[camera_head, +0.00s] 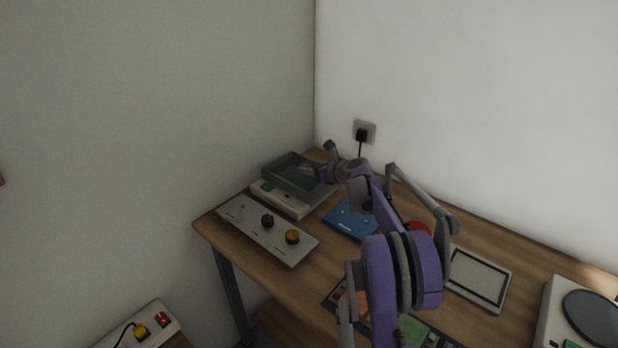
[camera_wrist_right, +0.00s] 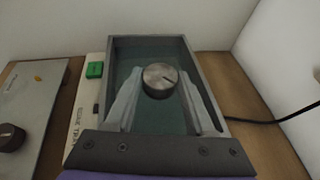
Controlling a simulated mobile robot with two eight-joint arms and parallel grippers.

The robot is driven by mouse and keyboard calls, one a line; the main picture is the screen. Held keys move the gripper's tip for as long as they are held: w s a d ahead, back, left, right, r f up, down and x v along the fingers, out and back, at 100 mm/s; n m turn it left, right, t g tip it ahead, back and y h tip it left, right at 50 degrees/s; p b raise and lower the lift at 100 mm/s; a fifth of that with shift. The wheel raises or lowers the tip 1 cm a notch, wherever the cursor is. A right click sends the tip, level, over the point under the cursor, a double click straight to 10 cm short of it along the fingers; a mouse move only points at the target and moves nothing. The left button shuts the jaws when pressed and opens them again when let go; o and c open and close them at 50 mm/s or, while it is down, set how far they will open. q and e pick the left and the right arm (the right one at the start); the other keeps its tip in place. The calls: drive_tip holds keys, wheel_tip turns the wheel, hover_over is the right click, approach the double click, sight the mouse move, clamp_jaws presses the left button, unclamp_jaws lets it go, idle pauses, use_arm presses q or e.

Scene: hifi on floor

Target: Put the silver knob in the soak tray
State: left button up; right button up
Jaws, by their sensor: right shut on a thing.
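The silver knob (camera_wrist_right: 159,80) is round with a dark line on its top. My right gripper (camera_wrist_right: 158,92) is shut on it, with one finger on each side. The soak tray (camera_wrist_right: 194,60) is a dark-rimmed rectangular tray with a teal inside, and the knob is over its inside in the wrist view. I cannot tell how high the knob is above the tray's floor. In the head view the tray (camera_head: 284,183) is at the table's back corner, and my right gripper (camera_head: 325,173) is at its right side. The knob is hidden there. My left gripper is out of view.
The tray rests on a white base with a green button (camera_wrist_right: 95,69). A grey panel (camera_head: 246,224) with a black knob (camera_head: 267,221) and a yellow knob (camera_head: 292,237) lies in front. A blue item (camera_head: 345,222) is to the right. Walls are close behind.

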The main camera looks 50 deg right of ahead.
sight(310, 189)
wheel_tip(310, 189, down, 3)
drive_tip(key=shift+f, duration=0.2)
drive_tip(key=shift+f+b, duration=0.5)
drive_tip(key=shift+f, duration=0.05)
drive_tip(key=o, duration=1.3)
drive_tip(key=shift+a, duration=0.15)
drive_tip(key=shift+r, duration=0.15)
drive_tip(key=shift+s+r+p, duration=0.1)
drive_tip(key=shift+r+p, duration=0.25)
drive_tip(key=v, duration=1.2)
drive_tip(key=shift+r, duration=0.15)
